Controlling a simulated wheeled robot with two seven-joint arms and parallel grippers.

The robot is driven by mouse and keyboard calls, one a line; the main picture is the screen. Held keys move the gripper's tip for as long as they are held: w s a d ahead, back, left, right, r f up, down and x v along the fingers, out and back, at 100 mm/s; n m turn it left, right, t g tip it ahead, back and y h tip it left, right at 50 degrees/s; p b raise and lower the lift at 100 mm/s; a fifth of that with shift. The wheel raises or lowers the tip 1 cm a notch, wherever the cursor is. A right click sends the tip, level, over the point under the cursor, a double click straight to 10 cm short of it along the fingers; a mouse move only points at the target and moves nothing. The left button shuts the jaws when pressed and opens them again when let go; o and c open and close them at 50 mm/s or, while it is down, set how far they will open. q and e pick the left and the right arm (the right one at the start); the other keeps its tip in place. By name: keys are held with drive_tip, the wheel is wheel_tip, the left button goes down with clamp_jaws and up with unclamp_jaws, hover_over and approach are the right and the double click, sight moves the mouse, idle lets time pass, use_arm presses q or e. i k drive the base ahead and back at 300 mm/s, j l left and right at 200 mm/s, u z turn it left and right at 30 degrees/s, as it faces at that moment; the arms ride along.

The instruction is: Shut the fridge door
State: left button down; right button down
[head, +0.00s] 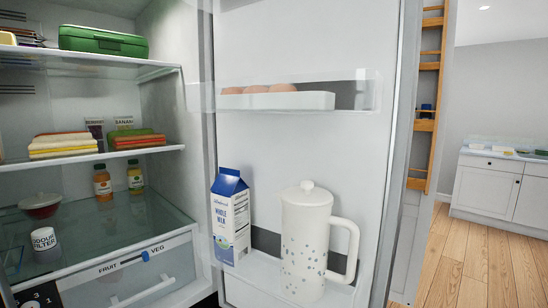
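The fridge door (305,40) stands open, its inner side facing me in the middle of the head view. Its upper bin (300,101) holds several brown eggs. Its lower shelf (258,287) holds a blue and white milk carton (231,222) and a white speckled pitcher (304,245) with a lid, both upright. The fridge cabinet (182,90) is open on the left, with lit shelves. Neither of my grippers shows in this view. The door's lower end is cut off by the frame.
Wooden floor (480,255) is clear right of the door; a white cabinet (487,187) stands beyond.

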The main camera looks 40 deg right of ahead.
sight(366, 53)
drive_tip(key=l+u, duration=0.15)
drive_tip(key=l, duration=0.25)
drive_tip(key=k+l+u, duration=0.1)
drive_tip(key=l, duration=0.25)
drive_tip(key=k+l+u, duration=0.15)
drive_tip(key=l, duration=0.25)
drive_tip(key=k+l+u, duration=0.15)
drive_tip(key=l, duration=0.2)
drive_tip(key=k+l+u, duration=0.1)
drive_tip(key=l, duration=0.25)
drive_tip(key=k+l+u, duration=0.15)
drive_tip(key=l, duration=0.2)
drive_tip(key=i+l+u, duration=0.1)
drive_tip(key=l, duration=0.3)
drive_tip(key=i+l+u, duration=0.1)
drive_tip(key=l, duration=0.35)
drive_tip(key=l+u, duration=0.1)
drive_tip(key=l, duration=0.3)
drive_tip(key=i, duration=0.05)
